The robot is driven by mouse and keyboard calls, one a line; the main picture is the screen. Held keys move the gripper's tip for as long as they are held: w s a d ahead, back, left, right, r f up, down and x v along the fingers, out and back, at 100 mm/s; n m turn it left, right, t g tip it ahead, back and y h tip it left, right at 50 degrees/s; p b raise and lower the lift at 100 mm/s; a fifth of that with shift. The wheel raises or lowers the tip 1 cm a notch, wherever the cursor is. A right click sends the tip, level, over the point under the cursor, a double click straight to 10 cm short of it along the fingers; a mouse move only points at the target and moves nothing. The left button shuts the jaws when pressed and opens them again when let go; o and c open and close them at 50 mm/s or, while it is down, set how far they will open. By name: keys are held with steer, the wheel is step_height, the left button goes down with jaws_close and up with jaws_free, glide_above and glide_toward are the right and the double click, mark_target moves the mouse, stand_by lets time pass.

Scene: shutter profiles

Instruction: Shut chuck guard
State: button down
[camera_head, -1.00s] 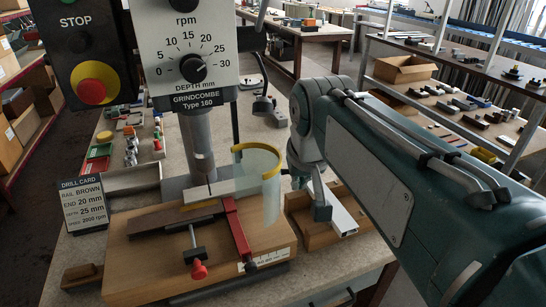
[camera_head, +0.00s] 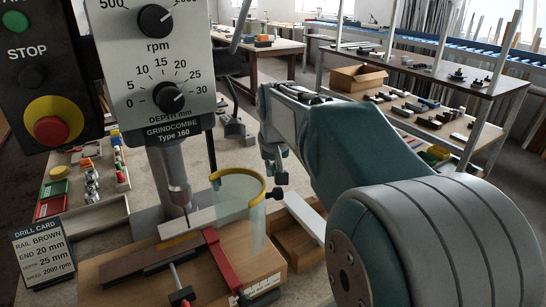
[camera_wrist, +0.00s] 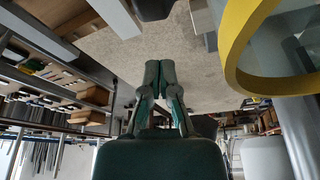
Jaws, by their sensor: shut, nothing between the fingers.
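The chuck guard (camera_head: 254,214) is a clear curved shield with a yellow top rim. It stands to the right of the drill chuck (camera_head: 179,196), which shows bare, so the guard is swung aside. In the wrist view, my shut fingers (camera_wrist: 159,66) point at the bench, and the guard's yellow rim (camera_wrist: 236,62) is at upper right.
A red clamp bar (camera_head: 221,262) holds a brown rail on the wooden block (camera_head: 205,286) below the chuck. A white profile (camera_head: 303,214) lies in a wooden cradle at right. The drill's control panel (camera_head: 160,70) and red stop button (camera_head: 51,130) stand at upper left.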

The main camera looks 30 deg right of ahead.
steer(key=shift+s+a+f, duration=0.25)
steer(key=shift+s+f, duration=0.15)
steer(key=shift+s, duration=0.4)
steer(key=shift+s+a+f, duration=0.2)
steer(key=shift+s+f, duration=0.15)
steer(key=shift+s, duration=0.4)
steer(key=shift+d, duration=0.15)
